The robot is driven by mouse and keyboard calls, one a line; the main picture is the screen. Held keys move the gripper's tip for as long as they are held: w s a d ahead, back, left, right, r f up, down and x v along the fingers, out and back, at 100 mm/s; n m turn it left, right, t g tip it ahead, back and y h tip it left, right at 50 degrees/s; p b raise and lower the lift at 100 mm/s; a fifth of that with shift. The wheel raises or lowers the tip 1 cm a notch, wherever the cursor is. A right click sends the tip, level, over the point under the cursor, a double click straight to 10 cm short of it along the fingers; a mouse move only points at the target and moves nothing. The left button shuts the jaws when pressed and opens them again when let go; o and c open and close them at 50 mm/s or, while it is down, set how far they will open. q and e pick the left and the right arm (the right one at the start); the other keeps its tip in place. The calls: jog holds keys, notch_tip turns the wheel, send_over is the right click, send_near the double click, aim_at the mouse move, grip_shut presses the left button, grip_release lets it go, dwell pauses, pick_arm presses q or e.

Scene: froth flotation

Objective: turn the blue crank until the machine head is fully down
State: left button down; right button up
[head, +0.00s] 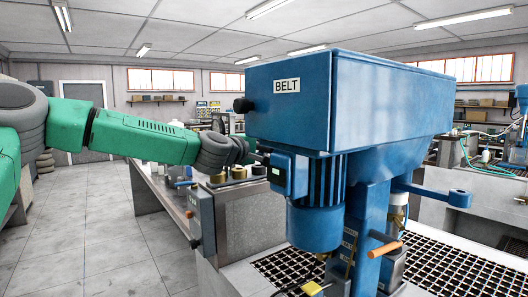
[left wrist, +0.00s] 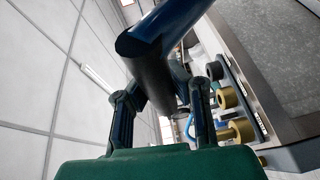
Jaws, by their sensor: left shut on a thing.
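The flotation machine's head (head: 300,95) is a big blue box labelled BELT, with a motor (head: 315,195) hanging below it, on a blue column (head: 369,230). My left arm reaches in from the left, and my left gripper (head: 250,151) is beside the motor under the box's left end. In the left wrist view its two fingers (left wrist: 163,105) are on either side of a dark cylindrical grip below a blue bar, which looks like the blue crank (left wrist: 160,35). The gripper is shut on it. In the head view the crank is not clearly visible. My right gripper is not in view.
A black knob (head: 243,105) sticks out of the box's left end. A blue arm with a ring end (head: 459,198) juts out at the right. An orange handle (head: 384,249) is low on the column. A grating (head: 470,262) surrounds the base. The floor at left is clear.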

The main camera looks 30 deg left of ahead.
pick_arm(q)
jog(key=shift+a+r, duration=0.15)
jog(key=shift+r, duration=0.4)
jog(key=c, duration=1.4)
grip_release()
jog(key=shift+c, duration=0.2)
jog(key=shift+o, duration=0.4)
jog(key=shift+s, duration=0.35)
jog(key=shift+f, duration=0.25)
jog(key=s+r, duration=0.1)
jog(key=s, duration=1.1)
jog(key=shift+a, duration=0.1)
